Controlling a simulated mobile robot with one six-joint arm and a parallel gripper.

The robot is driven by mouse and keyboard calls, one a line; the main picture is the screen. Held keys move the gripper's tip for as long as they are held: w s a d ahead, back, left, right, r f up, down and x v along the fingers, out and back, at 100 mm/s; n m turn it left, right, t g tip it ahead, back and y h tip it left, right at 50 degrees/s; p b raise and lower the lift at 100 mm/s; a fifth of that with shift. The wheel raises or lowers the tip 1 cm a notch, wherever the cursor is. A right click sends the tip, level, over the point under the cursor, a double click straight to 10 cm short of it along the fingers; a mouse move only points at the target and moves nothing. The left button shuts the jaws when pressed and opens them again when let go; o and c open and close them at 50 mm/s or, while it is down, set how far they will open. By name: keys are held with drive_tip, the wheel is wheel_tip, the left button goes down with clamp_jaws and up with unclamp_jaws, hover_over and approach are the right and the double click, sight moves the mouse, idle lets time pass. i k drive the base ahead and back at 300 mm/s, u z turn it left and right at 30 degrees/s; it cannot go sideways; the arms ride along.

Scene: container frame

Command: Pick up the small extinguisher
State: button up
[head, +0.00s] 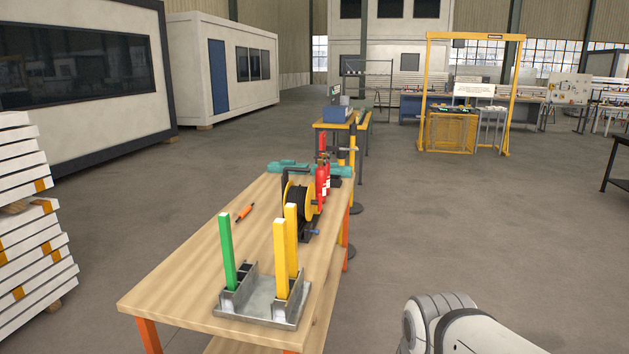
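A red extinguisher (321,184) stands upright toward the far right side of the wooden workbench (185,287). It is small in the picture, and the yellow reel in front partly hides it. Another red shape (322,143) shows just above and behind it; I cannot tell whether it is a separate extinguisher. A white and grey part of my own arm shows at the lower right, beside the bench and well apart from the extinguisher. My gripper is not in view.
A metal holder (262,303) with green and yellow upright bars stands at the bench's near end. A yellow reel (309,203), an orange tool (245,212) and a teal tool (285,168) are also on it. Open floor (480,220) lies right of the bench; stacked white panels (25,215) stand left.

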sight(320, 172)
drive_tip(key=k, duration=1)
drive_tip(key=z, duration=0.9)
drive_tip(key=i, duration=5.7)
drive_tip(key=u, duration=0.05)
